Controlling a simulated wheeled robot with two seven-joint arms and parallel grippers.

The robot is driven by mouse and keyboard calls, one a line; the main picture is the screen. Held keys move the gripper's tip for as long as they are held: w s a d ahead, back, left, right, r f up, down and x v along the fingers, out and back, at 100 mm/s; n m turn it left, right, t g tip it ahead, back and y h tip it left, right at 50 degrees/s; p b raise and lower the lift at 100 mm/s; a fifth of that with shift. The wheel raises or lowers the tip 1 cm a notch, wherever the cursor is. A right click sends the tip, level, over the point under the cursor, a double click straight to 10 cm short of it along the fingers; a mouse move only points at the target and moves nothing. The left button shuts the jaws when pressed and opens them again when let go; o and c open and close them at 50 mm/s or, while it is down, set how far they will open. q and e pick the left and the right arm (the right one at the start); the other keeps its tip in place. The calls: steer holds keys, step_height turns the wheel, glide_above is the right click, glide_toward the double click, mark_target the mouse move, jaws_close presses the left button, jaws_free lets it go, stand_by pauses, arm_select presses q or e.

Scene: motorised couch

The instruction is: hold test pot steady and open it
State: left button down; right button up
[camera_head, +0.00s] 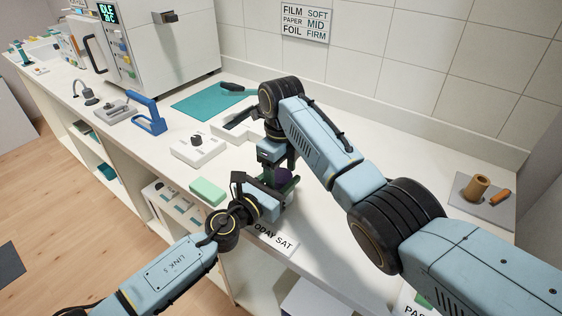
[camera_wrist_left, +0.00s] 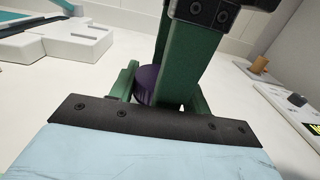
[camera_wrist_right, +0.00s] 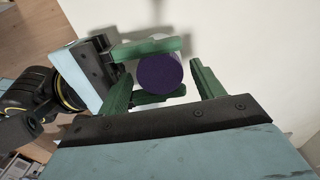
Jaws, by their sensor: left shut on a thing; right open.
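The test pot shows as a dark purple round thing (camera_wrist_right: 160,73) with a flat top in the right wrist view. It also shows partly in the head view (camera_head: 285,176) and the left wrist view (camera_wrist_left: 148,85). My left gripper (camera_head: 280,186) comes in from the left, low over the counter, and is shut on the pot's side with green fingers. My right gripper (camera_wrist_right: 170,82) is above the pot, its fingers open and apart on either side of it. I cannot tell whether they touch it. The pot's lower part is hidden by the grippers.
The white counter (camera_head: 335,225) is clear to the right of the grippers. Nearby are a white box with knobs (camera_head: 198,148), a green block (camera_head: 208,191), a "TODAY SAT" plate (camera_head: 275,241), a blue-handled press (camera_head: 148,115) and a grey tray with brown cylinders (camera_head: 480,203). A tiled wall (camera_head: 400,75) stands behind.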

steer(key=c, duration=1)
steer(key=shift+n, duration=1.7)
steer(key=o, duration=1.1)
steer(key=shift+c, duration=0.2)
steer(key=shift+r, duration=0.1)
steer(key=shift+r, duration=2.15)
arm_select(q)
steer(key=c, duration=0.6)
jaws_free()
